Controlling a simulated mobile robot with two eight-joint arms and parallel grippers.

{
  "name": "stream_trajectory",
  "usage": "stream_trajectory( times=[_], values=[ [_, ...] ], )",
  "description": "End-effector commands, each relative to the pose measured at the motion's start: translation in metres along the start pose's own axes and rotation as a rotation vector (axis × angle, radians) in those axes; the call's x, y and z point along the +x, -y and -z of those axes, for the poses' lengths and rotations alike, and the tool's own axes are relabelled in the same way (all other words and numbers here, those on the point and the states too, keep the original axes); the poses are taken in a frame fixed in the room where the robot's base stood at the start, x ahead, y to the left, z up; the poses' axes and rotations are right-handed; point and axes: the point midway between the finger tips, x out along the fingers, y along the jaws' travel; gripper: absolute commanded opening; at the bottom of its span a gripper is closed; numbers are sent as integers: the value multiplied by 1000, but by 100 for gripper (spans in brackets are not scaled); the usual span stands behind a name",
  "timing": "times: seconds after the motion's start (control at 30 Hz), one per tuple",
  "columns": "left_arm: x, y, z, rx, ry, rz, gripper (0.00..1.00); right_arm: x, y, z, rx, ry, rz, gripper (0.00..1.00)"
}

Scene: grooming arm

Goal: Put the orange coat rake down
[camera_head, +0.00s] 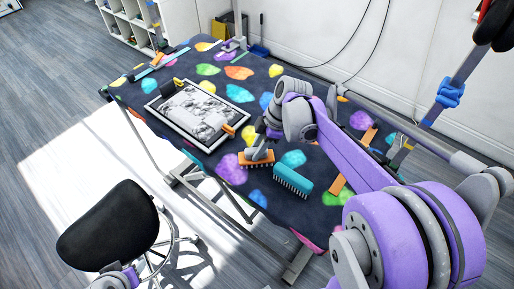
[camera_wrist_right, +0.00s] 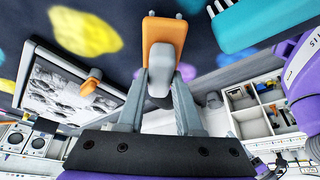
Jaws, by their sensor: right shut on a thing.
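The orange coat rake (camera_head: 258,161) has an orange head with a row of teeth and a grey handle. My right gripper (camera_head: 264,147) is shut on its handle, near the front edge of the patterned table (camera_head: 205,87). The teeth point down at the cloth; I cannot tell whether they touch it. In the right wrist view, the rake's orange head (camera_wrist_right: 163,32) sticks out past the fingers of my right gripper (camera_wrist_right: 160,88). A teal brush (camera_head: 293,180) lies just right of the rake, and shows in the wrist view (camera_wrist_right: 245,25). My left gripper is not in view.
A white-framed tray (camera_head: 163,117) with a grey patterned inside and an orange-ended tool (camera_head: 228,129) lies left of the rake. Orange pieces lie right, partly behind my right arm. A grooming post (camera_head: 241,20) stands at the back. A black stool (camera_head: 108,226) stands in front.

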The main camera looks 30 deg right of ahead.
Motion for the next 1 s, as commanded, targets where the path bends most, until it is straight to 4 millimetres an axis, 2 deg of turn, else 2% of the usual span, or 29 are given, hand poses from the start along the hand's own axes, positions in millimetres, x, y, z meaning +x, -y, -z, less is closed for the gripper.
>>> stream_trajectory(
  times=[0.1, 0.13, 0.27, 0.53, 0.67, 0.77, 1.0],
  values=[
    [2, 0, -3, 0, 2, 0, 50, 4, 0, -2, 0, 0, 1, 0],
    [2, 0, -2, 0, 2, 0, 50, 3, 0, -1, 0, 0, 0, 40],
    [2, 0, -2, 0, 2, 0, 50, 3, 0, -1, 0, 0, 0, 63],
    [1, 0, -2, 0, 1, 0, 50, 2, 0, -1, 0, 0, 0, 64],
    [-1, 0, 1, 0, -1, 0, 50, -5, 0, 0, 0, 0, -1, 64],
    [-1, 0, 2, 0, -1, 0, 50, -19, 0, 0, 1, 0, -1, 64],
    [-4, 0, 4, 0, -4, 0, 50, -72, 0, 0, 3, 0, -2, 64]
  ],
)
